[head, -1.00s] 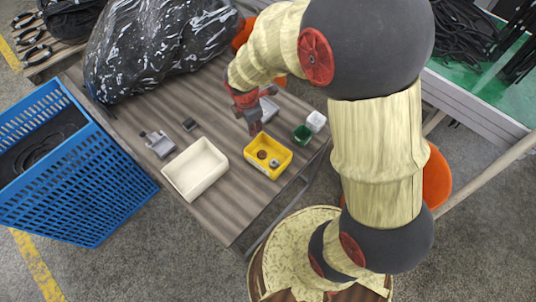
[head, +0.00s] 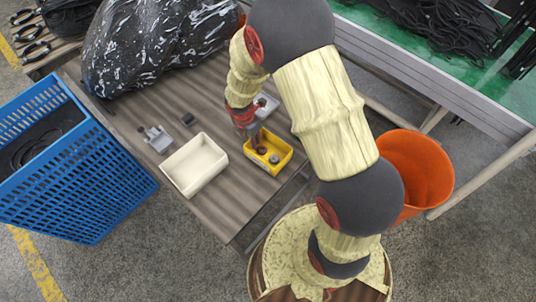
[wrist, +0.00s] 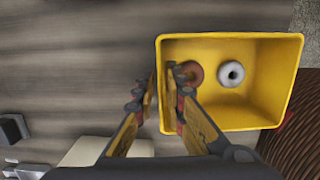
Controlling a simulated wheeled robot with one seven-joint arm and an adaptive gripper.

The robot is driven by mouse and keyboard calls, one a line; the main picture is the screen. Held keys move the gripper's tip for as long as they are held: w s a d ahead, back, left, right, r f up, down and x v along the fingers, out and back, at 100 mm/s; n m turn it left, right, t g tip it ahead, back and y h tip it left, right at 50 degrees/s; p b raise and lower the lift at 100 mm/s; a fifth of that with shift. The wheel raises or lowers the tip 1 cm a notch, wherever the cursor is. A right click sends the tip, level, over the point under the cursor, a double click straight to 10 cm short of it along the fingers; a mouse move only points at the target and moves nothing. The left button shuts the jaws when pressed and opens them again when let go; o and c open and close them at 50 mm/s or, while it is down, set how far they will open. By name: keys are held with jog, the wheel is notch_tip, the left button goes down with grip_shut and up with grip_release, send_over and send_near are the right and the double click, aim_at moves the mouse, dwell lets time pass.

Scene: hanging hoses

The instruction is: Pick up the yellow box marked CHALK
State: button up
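A yellow open box (head: 281,164) stands on the wooden table, and no CHALK marking can be read on it. It also shows in the wrist view (wrist: 255,113), holding a brown round piece and a pale ring. My gripper (head: 251,136) is at the box's back left edge in the head view. In the wrist view my gripper (wrist: 162,80) has its fingers a narrow gap apart, on either side of the box's left wall. One finger overlaps the inside of the box, the other lies outside. I cannot tell whether they touch the wall.
A cream tray (head: 194,165) stands left of the yellow box. A grey metal part (head: 157,138) and a small dark block (head: 187,119) lie behind the tray. A black plastic bag (head: 155,45) covers the table's back. A blue crate (head: 75,165) and orange bucket (head: 416,170) stand beside the table.

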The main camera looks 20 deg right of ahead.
jog(key=shift+d+f, duration=0.1)
jog(key=shift+f, duration=0.35)
jog(key=shift+r, duration=0.1)
grip_shut()
jog(key=shift+r, duration=0.1)
